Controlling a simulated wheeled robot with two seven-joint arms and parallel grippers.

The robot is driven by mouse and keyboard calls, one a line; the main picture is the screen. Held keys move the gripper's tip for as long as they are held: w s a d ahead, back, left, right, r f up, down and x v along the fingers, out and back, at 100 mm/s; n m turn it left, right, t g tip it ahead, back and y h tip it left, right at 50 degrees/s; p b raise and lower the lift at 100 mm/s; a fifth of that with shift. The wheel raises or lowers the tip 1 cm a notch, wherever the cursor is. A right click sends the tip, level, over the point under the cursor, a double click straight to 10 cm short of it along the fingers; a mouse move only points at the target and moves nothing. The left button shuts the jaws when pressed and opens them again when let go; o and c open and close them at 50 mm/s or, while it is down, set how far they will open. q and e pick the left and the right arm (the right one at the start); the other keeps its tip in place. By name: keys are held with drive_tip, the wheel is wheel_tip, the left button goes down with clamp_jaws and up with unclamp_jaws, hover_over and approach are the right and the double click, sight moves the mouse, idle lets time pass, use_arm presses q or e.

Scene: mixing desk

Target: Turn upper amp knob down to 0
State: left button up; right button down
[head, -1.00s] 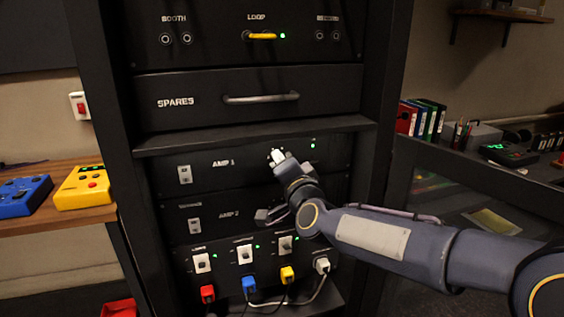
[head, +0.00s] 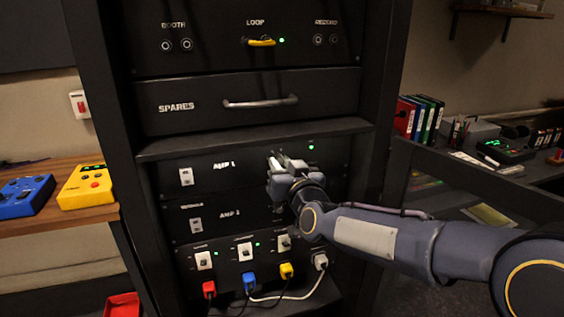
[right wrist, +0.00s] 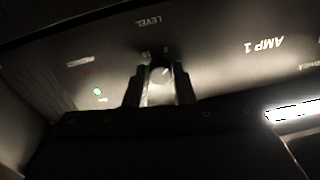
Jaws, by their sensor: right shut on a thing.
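The upper amp panel, marked AMP 1 (head: 225,178), is in the rack in the head view, with a switch (head: 186,177) at its left and a green light (head: 311,147) at its right. My right gripper (head: 279,163) is at this panel, right of the lettering. In the right wrist view, upside down, the upper amp knob (right wrist: 160,75) under the word LEVEL sits between the two fingers of the right gripper (right wrist: 159,88), which are shut on it. The knob's pointer is hard to read. In the head view the gripper hides the knob. My left gripper is not in view.
A SPARES drawer (head: 258,103) with a bar handle is above the amp. The AMP 2 panel (head: 240,214) and a row of switches with coloured plugs are below. Rack posts stand close on both sides. A shelf lip (head: 255,139) overhangs the amp.

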drive_tip(key=shift+f+n+p, duration=0.1)
drive_tip(key=shift+n+p, duration=0.4)
drive_tip(key=shift+n, duration=1.4)
drive_tip(key=c, duration=1.2)
unclamp_jaws()
drive_tip(key=shift+c, duration=0.2)
drive_tip(key=v, duration=0.8)
